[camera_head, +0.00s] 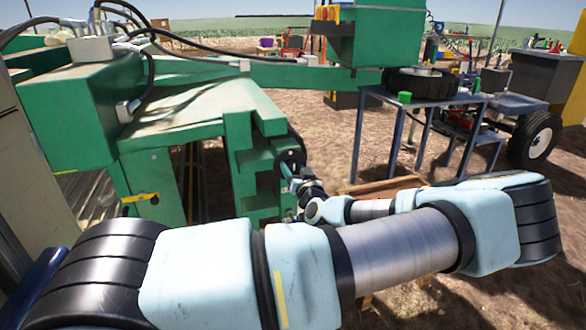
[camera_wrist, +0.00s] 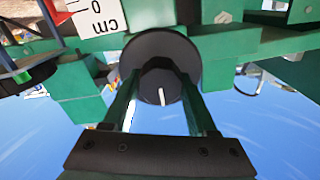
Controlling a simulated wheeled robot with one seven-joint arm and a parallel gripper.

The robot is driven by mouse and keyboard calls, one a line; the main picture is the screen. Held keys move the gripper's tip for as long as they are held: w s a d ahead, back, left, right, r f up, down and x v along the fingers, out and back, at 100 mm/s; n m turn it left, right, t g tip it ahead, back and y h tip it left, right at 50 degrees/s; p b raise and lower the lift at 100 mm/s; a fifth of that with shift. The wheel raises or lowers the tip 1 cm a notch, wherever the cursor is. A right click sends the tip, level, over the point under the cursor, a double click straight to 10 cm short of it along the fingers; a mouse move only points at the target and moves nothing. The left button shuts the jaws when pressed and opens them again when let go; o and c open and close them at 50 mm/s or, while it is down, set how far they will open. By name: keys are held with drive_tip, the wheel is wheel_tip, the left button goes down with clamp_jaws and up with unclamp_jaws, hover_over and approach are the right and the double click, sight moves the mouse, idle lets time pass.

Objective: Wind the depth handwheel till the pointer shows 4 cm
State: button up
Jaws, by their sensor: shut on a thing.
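The depth handwheel (camera_wrist: 152,45) is a dark round disc with a smaller dark hub (camera_wrist: 160,88) in front, which bears a white mark. My gripper (camera_wrist: 161,79) has its two green fingers on either side of the hub, closed on it. In the head view my gripper (camera_head: 291,172) reaches the handwheel (camera_head: 291,157) on the green machine, partly hiding it. A white scale plate (camera_wrist: 97,17) shows upside down in the wrist view, with "0" and "cm" readable. A red pointer (camera_wrist: 57,10) is beside it near the 0; its exact reading cannot be told.
The green machine frame (camera_head: 190,115) surrounds the handwheel. Bare soil lies between machine and table.

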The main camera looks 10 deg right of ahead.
drive_tip(key=c, duration=0.4)
drive_tip(key=shift+m, duration=0.3)
drive_tip(key=m+b, duration=0.1)
drive_tip(key=m, duration=0.2)
drive_tip(key=shift+f+m, duration=0.1)
drive_tip(key=shift+m, duration=0.2)
drive_tip(key=m+b, duration=0.1)
drive_tip(key=m, duration=0.3)
drive_tip(key=shift+d+m+b, duration=0.15)
drive_tip(key=shift+m+b, duration=0.15)
drive_tip(key=shift+b, duration=0.05)
drive_tip(key=m+b, duration=0.1)
drive_tip(key=m, duration=0.4)
drive_tip(key=shift+f, duration=0.15)
drive_tip(key=m+b, duration=0.1)
drive_tip(key=m, duration=0.4)
drive_tip(key=shift+m+b, duration=0.3)
drive_tip(key=shift+m, duration=0.1)
